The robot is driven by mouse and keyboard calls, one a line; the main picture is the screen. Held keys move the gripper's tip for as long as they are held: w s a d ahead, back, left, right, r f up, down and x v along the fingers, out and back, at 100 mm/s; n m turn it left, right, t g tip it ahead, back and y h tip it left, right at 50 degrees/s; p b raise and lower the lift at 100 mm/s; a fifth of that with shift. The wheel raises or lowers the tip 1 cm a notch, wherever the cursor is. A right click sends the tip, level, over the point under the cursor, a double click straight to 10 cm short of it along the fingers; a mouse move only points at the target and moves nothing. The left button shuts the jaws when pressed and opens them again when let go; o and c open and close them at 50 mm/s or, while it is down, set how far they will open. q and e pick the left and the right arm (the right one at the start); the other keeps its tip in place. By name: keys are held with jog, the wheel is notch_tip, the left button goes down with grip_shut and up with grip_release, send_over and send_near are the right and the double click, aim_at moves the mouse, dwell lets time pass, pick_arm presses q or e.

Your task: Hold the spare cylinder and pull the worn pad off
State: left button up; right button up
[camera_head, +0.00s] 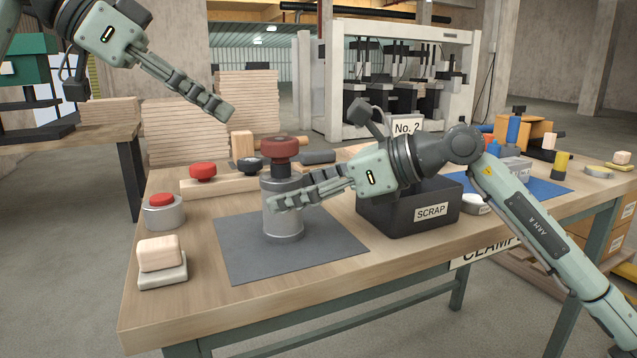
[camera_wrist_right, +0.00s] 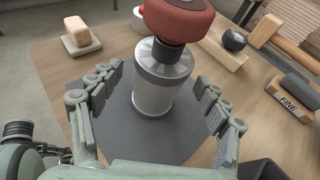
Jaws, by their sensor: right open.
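The spare cylinder (camera_head: 283,222) is a grey metal cylinder standing upright on a dark grey mat (camera_head: 245,262). The worn pad (camera_head: 280,146), a dull red-brown disc, sits on its dark top stem. In the right wrist view the cylinder (camera_wrist_right: 153,92) stands between the two spread fingers of my right gripper (camera_wrist_right: 158,88), with the pad (camera_wrist_right: 180,18) above them. The fingers look apart from the cylinder's sides. In the head view my right gripper (camera_head: 278,197) reaches in from the right at cylinder height. My left gripper (camera_head: 222,108) hangs above and left of the pad; its finger gap is hidden.
A black SCRAP bin (camera_head: 400,218) stands right of the cylinder, close under my right wrist. A pale block on a grey base (camera_head: 163,270) lies front left. The front mat is clear.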

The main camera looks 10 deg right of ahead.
jog(key=shift+x, duration=1.45)
jog(key=shift+c, duration=0.3)
grip_shut()
jog(key=c, duration=0.8)
grip_release()
jog(key=c, duration=0.5)
